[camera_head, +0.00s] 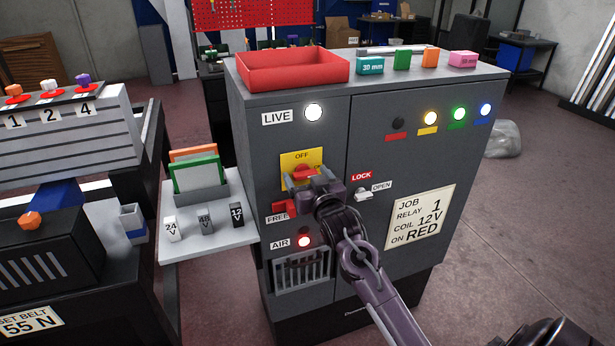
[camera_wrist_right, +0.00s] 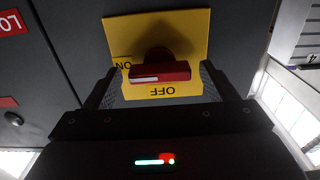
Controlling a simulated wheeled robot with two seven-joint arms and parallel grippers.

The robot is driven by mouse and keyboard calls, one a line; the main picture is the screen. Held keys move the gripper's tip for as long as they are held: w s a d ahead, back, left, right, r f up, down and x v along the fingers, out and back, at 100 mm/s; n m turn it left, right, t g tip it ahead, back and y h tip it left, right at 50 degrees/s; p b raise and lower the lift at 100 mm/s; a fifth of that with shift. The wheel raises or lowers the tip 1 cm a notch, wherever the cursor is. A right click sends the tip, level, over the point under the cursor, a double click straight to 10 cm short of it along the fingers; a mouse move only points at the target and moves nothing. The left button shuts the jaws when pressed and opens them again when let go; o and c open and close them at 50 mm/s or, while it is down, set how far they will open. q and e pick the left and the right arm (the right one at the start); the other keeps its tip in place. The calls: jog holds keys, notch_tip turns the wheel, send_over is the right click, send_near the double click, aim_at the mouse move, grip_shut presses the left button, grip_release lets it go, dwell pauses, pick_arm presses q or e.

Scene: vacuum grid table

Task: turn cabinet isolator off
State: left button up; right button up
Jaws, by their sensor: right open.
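The cabinet isolator is a red handle (camera_head: 303,170) on a yellow plate (camera_head: 290,157) on the grey cabinet's left door. In the right wrist view, which is upside down, the red handle (camera_wrist_right: 160,72) lies crosswise. Its white mark is at the end beside the word ON, and OFF is printed on the plate (camera_wrist_right: 190,25). My right gripper (camera_head: 304,182) is in front of the plate, open. In the wrist view its fingers (camera_wrist_right: 160,85) stand on either side of the handle, with small gaps. My left gripper is not in view.
A white LIVE lamp (camera_head: 313,112) is lit above the plate. A red FREE lever (camera_head: 284,207), a LOCK/OPEN latch (camera_head: 364,194) and a lit AIR lamp (camera_head: 304,241) are close by. A shelf (camera_head: 215,240) with relays juts out at left.

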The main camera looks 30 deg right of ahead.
jog(key=c, duration=1)
jog(key=shift+n, duration=0.3)
jog(key=n+p, duration=0.1)
jog(key=n, duration=0.2)
jog(key=n+p, duration=0.1)
jog(key=n, duration=0.4)
jog(key=shift+a+n, duration=0.1)
jog(key=shift+n, duration=0.3)
jog(key=n+p, duration=0.1)
jog(key=n, duration=0.3)
jog(key=shift+n, duration=0.3)
jog(key=shift+a+f+n, duration=0.1)
jog(key=shift+f+n, duration=0.05)
jog(key=shift+n, duration=1.85)
